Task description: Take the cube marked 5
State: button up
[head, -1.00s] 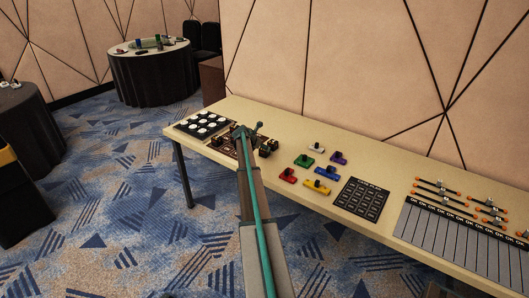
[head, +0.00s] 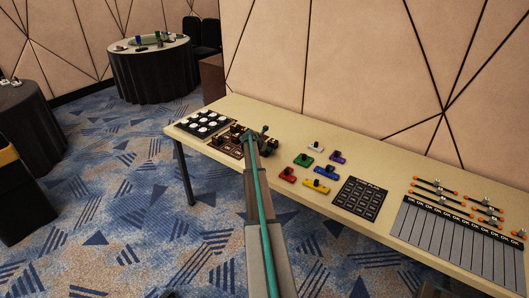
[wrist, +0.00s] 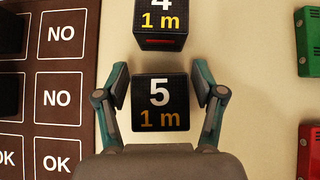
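The cube marked 5 (wrist: 160,103) is black with a white 5 and a yellow "1 m" on top. It shows in the wrist view on the pale table, between the two fingers of my gripper (wrist: 160,84). The fingers are open, one on each side, with a small gap to the cube. In the head view my gripper (head: 256,136) is over the table at the right edge of the brown board, and I cannot make out the number 5 there. Another black cube, marked 4 (wrist: 161,22), stands just beyond it in the wrist view.
The brown board with NO and OK squares (wrist: 60,76) lies close left of the cube. Green (wrist: 309,38) and red (wrist: 309,150) blocks stand at the right. In the head view, a black keypad plate (head: 359,200) lies farther right. Bare table separates the cube from the coloured blocks.

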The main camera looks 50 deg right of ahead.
jog(key=c, duration=0.9)
jog(key=shift+r, duration=0.2)
